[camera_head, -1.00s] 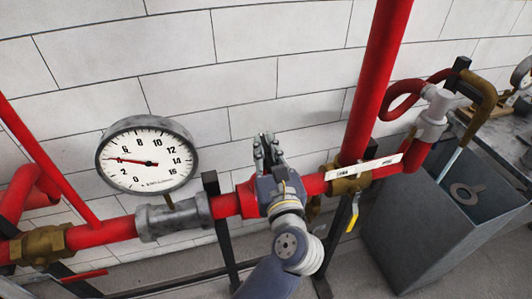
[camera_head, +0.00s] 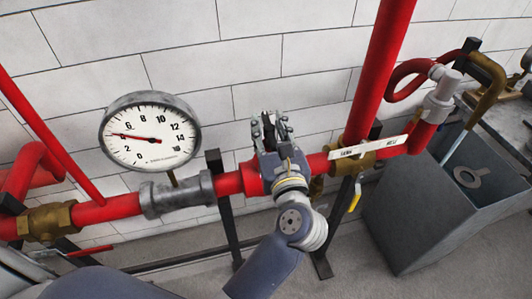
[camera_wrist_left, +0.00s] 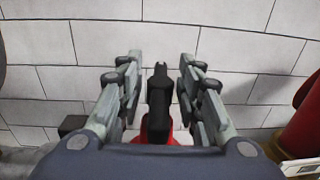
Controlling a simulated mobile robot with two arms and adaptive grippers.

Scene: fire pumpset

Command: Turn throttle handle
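My left gripper (camera_head: 270,128) is in front of the red pipe, right of the gauge, with its fingers pointing up the wall. In the left wrist view its two fingers (camera_wrist_left: 159,92) stand apart on either side of a black upright part (camera_wrist_left: 160,100) on a red base (camera_wrist_left: 158,132). This part may be the throttle handle; I see a gap on both sides of it. In the head view my gripper mostly hides this spot. A yellow handle (camera_head: 356,196) hangs below a brass valve (camera_head: 352,160) to the right. My right gripper is not seen.
A round pressure gauge (camera_head: 150,133) stands on the pipe to the left. A red vertical pipe (camera_head: 382,70) rises at the right. A grey open bin (camera_head: 420,225) stands at the lower right. A red lever (camera_head: 92,250) is at the lower left. The white wall (camera_head: 250,50) is close behind.

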